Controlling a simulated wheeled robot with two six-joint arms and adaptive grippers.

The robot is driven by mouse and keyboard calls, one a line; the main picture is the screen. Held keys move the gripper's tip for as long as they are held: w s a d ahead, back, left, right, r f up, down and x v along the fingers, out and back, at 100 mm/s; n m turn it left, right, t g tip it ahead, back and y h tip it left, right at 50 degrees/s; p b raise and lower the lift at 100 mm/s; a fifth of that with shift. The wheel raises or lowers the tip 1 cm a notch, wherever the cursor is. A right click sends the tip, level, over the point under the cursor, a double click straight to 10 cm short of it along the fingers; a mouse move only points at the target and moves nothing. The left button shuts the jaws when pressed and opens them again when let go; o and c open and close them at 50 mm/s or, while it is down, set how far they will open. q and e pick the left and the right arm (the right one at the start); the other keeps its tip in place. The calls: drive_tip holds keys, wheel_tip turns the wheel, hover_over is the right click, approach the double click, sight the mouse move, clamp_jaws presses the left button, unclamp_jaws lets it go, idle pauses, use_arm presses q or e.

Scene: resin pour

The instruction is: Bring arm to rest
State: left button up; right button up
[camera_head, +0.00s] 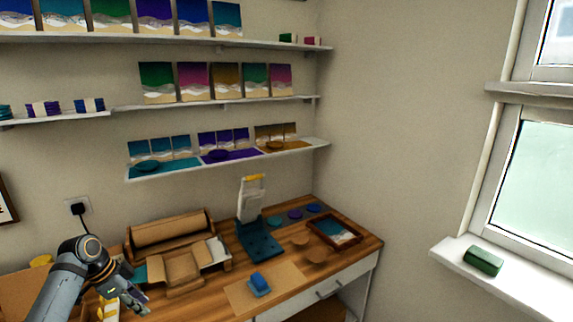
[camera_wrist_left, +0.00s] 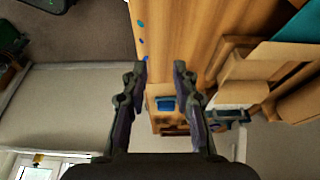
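My left arm comes in from the lower left in the head view. Its gripper (camera_head: 136,296) hangs over the left part of the wooden workbench (camera_head: 300,275), in front of an open cardboard box (camera_head: 183,268). In the left wrist view the two fingers of the gripper (camera_wrist_left: 160,72) stand apart with nothing between them. Whether the fingertips touch anything is hard to tell in the head view, but the wrist view shows them clear of the bench. My right gripper is in neither view.
On the bench are a blue block (camera_head: 259,283) on a brown sheet, a teal stand (camera_head: 260,243), several coloured discs (camera_head: 295,214) and a framed picture (camera_head: 334,231). Shelves (camera_head: 215,104) with panels line the wall. A green box (camera_head: 485,260) sits on the windowsill.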

use_arm(q)
drive_tip(key=s+d+f+n+y, duration=0.2)
drive_tip(key=s+d+f, duration=0.4)
drive_tip(key=d+f, duration=0.3)
drive_tip(key=s+d+n+t+y, duration=0.1)
drive_tip(key=s+d+n, duration=0.25)
drive_tip(key=s, duration=0.55)
drive_tip(key=s+d+n+y, duration=0.1)
drive_tip(key=s+d+n, duration=0.3)
drive_tip(key=s, duration=0.5)
drive_tip(key=s+a+f+n, duration=0.1)
drive_tip(key=a+f, duration=0.1)
drive_tip(key=f, duration=1.1)
drive_tip(key=s+a+f, duration=0.1)
drive_tip(key=f, duration=1.1)
drive_tip(key=s+a+f+g, duration=0.1)
drive_tip(key=s+f+g, duration=0.1)
drive_tip(key=s+f, duration=1.6)
drive_tip(key=shift+s+a, duration=0.35)
drive_tip(key=shift+s, duration=0.25)
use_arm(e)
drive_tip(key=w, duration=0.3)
